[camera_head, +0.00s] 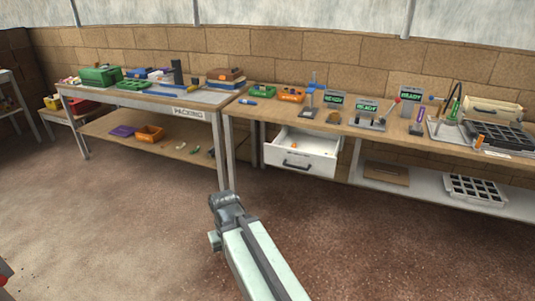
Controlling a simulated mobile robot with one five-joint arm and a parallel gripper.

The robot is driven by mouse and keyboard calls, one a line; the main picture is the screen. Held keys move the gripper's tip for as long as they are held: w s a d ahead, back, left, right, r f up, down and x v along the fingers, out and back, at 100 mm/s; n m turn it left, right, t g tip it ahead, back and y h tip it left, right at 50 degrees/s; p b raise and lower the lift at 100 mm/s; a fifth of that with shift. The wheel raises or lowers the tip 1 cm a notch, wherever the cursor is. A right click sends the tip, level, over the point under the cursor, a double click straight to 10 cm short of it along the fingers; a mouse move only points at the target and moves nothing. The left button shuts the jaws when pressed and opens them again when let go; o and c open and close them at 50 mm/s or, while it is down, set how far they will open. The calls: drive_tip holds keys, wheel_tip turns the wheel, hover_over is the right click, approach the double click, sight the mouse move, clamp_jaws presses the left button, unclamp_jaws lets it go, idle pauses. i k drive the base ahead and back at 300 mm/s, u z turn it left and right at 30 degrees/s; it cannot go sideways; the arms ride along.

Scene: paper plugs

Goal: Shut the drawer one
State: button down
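A white drawer (309,167) with a dark handle (296,165) sits under the left part of the wooden workbench. It is pulled out, and a small orange item (294,146) lies inside it. Any label on the drawer is too small to read. My gripper (225,200) is at the end of my arm in the lower middle, in front of the benches and apart from the drawer, to its lower left. Its fingers are dark and small, and I cannot tell whether they are open or shut.
The workbench (335,122) carries READY signs, bins and tools. Left of it stands the packing table (190,98) with a lower shelf (150,148). A low shelf (425,190) with a black-celled tray (475,188) is at right. The brown floor (380,250) in front is clear.

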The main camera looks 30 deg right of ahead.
sight(306, 157)
drive_tip(key=u, duration=0.45)
drive_tip(key=i, duration=1.4)
drive_tip(key=z, duration=0.25)
